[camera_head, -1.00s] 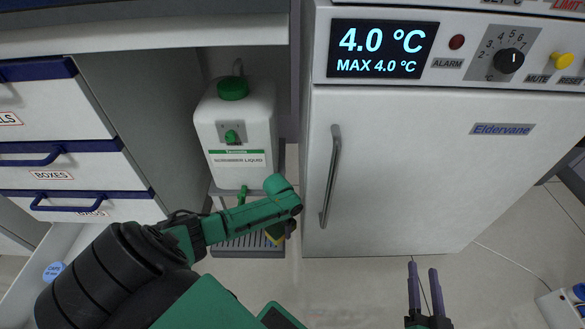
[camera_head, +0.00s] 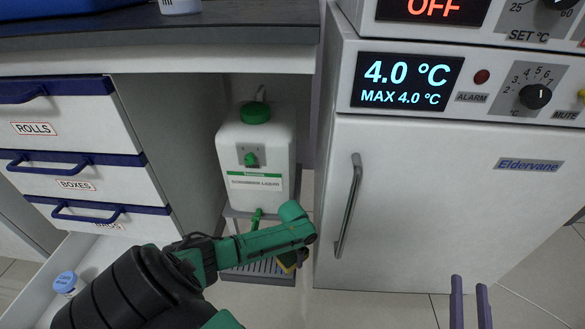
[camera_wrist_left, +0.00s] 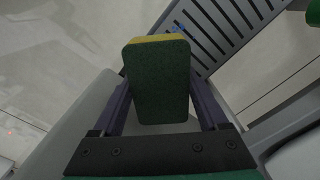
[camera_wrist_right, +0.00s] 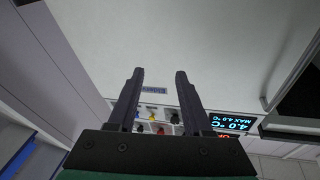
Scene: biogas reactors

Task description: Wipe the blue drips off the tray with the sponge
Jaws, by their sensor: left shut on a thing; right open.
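My left gripper (camera_wrist_left: 160,105) is shut on the sponge (camera_wrist_left: 158,85), which has a dark green face and a yellow layer. In the head view the sponge (camera_head: 288,262) shows partly behind my left wrist, over the right part of the tray. The slatted grey tray (camera_head: 262,270) lies low under the scrubber liquid canister (camera_head: 257,155). In the left wrist view the tray (camera_wrist_left: 222,32) is beyond the sponge, with a small blue mark (camera_wrist_left: 180,27) near the sponge's top edge. Whether the sponge touches the tray I cannot tell. My right gripper (camera_wrist_right: 158,75) is open and empty.
A white fridge (camera_head: 430,210) with a vertical handle (camera_head: 349,205) stands right of the tray. Drawers (camera_head: 75,160) and a cabinet side stand to the left. The canister's green tap (camera_head: 256,217) hangs above the tray.

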